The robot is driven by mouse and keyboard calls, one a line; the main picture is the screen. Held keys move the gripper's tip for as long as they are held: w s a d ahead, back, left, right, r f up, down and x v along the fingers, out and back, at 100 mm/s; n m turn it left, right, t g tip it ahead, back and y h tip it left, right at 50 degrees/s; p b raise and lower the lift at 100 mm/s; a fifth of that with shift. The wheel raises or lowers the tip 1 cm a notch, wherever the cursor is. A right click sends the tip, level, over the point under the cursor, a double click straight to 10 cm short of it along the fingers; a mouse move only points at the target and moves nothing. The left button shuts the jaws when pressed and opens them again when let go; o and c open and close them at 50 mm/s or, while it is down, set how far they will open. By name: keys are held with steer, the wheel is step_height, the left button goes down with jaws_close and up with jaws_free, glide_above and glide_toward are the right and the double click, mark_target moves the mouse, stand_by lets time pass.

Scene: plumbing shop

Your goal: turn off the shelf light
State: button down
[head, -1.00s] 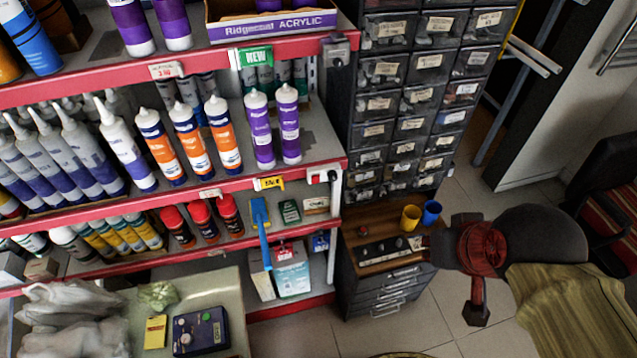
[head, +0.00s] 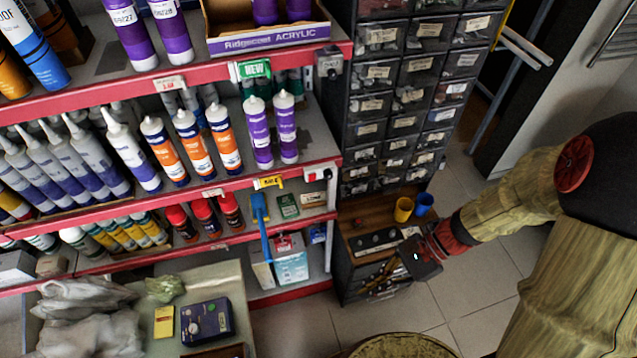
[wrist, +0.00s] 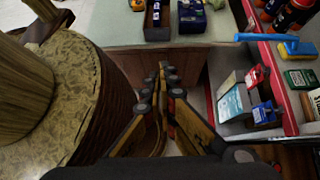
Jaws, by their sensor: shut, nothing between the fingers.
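A white switch plate with a red part (head: 318,174) is on the right end of the middle red shelf edge. A grey box with a dark knob (head: 329,62) is on the end of the shelf edge above. I cannot tell which one works the shelf light, or whether a light is on. My gripper (head: 372,289) is below and right of both, in front of the small wooden-topped cabinet, touching neither switch. In the wrist view my gripper (wrist: 168,80) is shut and empty, pointing toward the counter front. Neither switch is identifiable there.
Sealant tubes (head: 270,130) crowd the shelves (head: 230,187). The cabinet (head: 345,262) carries a dark knob strip (head: 375,241) and yellow (head: 403,209) and blue cups (head: 424,204). A counter (head: 250,300) is at lower left. Open floor (head: 490,265) lies right.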

steer(key=w+a+m+t+y+p, duration=0.1)
steer(key=w+a+m+t+y, duration=0.5)
steer(key=m, duration=0.8)
steer(key=w+d+r+m+t, duration=0.1)
steer(key=w+d+m+t, duration=0.1)
steer(key=w+m, duration=0.3)
steer(key=w+d+r+m+t+y, duration=0.1)
steer(key=w+d+r+m+t, duration=0.1)
steer(key=w+m+t, duration=0.2)
steer(key=w+m, duration=0.2)
steer(key=m, duration=0.1)
steer(key=shift+r+t, duration=0.3)
steer(key=shift+w, duration=0.1)
steer(key=shift+a, duration=0.1)
